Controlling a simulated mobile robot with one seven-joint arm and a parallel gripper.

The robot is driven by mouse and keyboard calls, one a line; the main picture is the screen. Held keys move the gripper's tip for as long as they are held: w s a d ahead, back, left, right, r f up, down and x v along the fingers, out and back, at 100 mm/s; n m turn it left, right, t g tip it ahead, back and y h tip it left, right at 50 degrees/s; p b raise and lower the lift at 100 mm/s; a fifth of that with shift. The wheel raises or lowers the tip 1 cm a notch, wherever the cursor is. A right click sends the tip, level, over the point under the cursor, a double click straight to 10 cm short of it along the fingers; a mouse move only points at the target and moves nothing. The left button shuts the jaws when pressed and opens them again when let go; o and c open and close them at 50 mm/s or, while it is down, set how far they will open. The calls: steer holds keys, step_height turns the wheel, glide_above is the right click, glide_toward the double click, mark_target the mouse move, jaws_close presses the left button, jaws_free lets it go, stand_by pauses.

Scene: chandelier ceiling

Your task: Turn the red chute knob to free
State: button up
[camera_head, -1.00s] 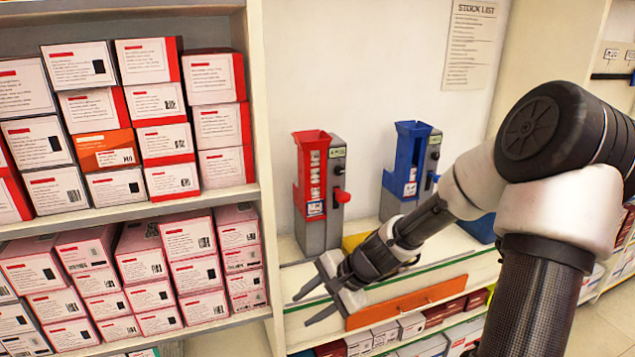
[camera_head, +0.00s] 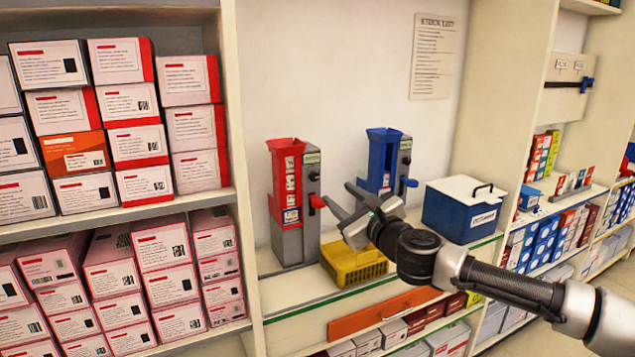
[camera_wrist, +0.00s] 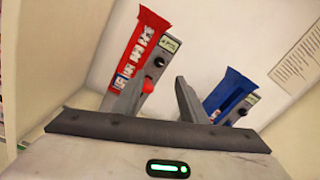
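The red chute (camera_head: 289,190) stands on the counter against the wall, with a grey side panel. Its red knob (camera_head: 317,201) sticks out from that panel. In the wrist view the red chute (camera_wrist: 141,43) is at the upper middle and the knob (camera_wrist: 147,86) shows just above the gripper body, between the fingers. My gripper (camera_head: 338,200) is open, its fingers spread just right of the knob. I cannot tell whether a finger touches it. A blue chute (camera_head: 381,160) stands to the right, partly behind my gripper, with a blue knob (camera_head: 409,182).
A yellow crate (camera_head: 352,268) sits on the counter below my gripper. A blue-and-white box (camera_head: 463,209) with a handle stands to the right. Shelves of boxed goods (camera_head: 140,185) fill the left. A stock list (camera_head: 432,55) hangs on the wall.

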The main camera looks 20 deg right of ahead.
mark_target(314, 177)
steer(key=w, duration=0.8)
steer(key=w+b, duration=0.1)
steer(key=w, duration=0.4)
steer(key=shift+a, duration=0.3)
jaws_close()
steer(key=shift+f, duration=0.1)
